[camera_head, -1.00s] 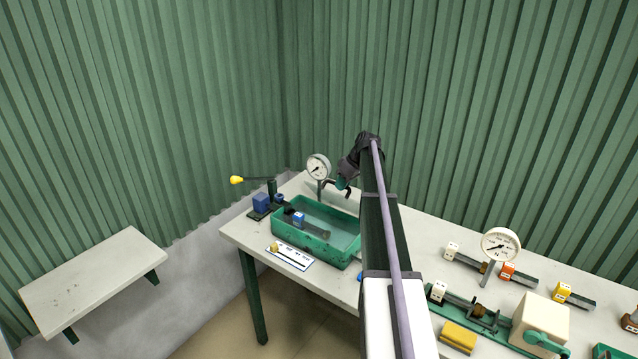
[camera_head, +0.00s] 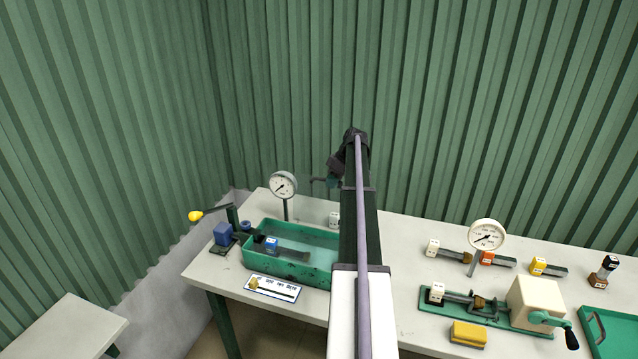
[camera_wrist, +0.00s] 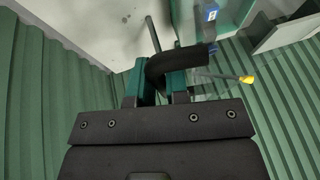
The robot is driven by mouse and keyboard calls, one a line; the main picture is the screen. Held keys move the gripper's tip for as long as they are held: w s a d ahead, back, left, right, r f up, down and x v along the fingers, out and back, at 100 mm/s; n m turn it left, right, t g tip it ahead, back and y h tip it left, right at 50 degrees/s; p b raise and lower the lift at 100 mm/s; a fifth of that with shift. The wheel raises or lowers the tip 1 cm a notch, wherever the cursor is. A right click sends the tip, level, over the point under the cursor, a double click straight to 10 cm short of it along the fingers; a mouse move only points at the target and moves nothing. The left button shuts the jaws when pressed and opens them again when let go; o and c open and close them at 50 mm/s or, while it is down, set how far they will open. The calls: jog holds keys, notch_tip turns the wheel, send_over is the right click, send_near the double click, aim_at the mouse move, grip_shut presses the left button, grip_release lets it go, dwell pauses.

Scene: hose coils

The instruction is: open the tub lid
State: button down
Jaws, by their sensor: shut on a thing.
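A green tub (camera_head: 240,256) stands at the left end of the bench, its right end hidden behind my arm. A blue block with a white label (camera_head: 271,243) and a grey bar show inside it. My gripper (camera_head: 328,182) is above and behind the tub, to the right of the near gauge. In the wrist view my gripper (camera_wrist: 160,84) is shut on a dark curved handle (camera_wrist: 180,60). A faint see-through pane seems to lie beside the handle, but its edges are unclear. I cannot tell the lid's angle.
A pressure gauge (camera_head: 284,185) stands behind the tub. A lever with a yellow knob (camera_head: 195,216) rises at its left. A label plate (camera_head: 272,288) lies in front. A green panel with a dark handle (camera_head: 622,322) lies far right.

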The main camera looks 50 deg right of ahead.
jog(key=shift+w+d, duration=0.1)
jog(key=shift+w, duration=0.15)
jog(key=c, duration=1.3)
grip_release()
jog(key=shift+w, duration=0.15)
jog(key=shift+c, duration=0.2)
jog(key=shift+o, duration=1.1)
jog(key=p+v, duration=0.9)
jog(key=v, duration=0.2)
jog(key=shift+p, duration=0.4)
jog(key=shift+f, duration=0.1)
